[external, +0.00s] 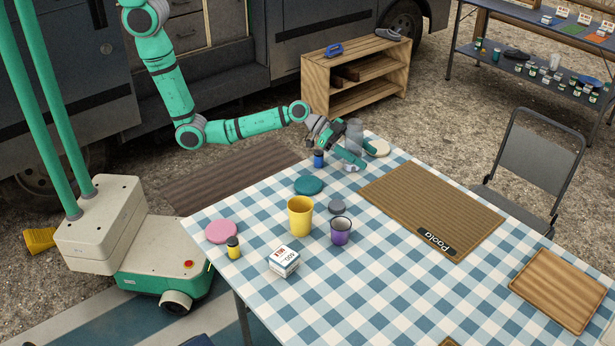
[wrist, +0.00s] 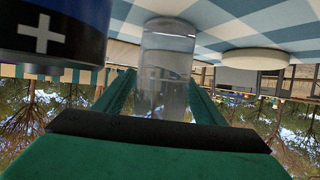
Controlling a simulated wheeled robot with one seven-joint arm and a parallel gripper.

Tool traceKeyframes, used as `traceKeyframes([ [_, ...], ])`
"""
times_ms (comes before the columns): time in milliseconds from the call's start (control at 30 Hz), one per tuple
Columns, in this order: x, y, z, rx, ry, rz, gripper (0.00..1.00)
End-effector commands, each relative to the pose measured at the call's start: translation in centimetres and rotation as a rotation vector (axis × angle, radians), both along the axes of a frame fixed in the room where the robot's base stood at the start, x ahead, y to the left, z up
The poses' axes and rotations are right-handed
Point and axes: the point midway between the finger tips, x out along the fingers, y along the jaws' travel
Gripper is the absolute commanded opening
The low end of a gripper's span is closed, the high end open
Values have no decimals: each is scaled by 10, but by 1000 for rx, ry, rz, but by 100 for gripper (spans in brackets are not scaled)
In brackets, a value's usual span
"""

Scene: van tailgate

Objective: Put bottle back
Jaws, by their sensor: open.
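A clear, greyish bottle (external: 355,132) stands upright near the far corner of the checked table. My gripper (external: 354,160) is low over the tabletop with its green fingers on either side of the bottle. In the wrist view, which is upside down, the bottle (wrist: 167,65) shows between the two fingers (wrist: 163,96). The jaws are open; whether either finger touches the bottle I cannot tell. The bottle's lower part is partly hidden by the fingers in the external view.
A cream disc (external: 378,148) lies just right of the bottle. A wooden shelf (external: 340,97) stands beyond.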

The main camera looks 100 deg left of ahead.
Motion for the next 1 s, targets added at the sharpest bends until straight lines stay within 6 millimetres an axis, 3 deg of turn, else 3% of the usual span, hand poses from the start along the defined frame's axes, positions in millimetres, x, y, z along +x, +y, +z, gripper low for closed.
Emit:
traceKeyframes([
  [167,-3,1,4,0,1,0,64],
  [700,-84,35,41,1,0,2,64],
  [1000,-103,42,49,0,0,0,64],
])
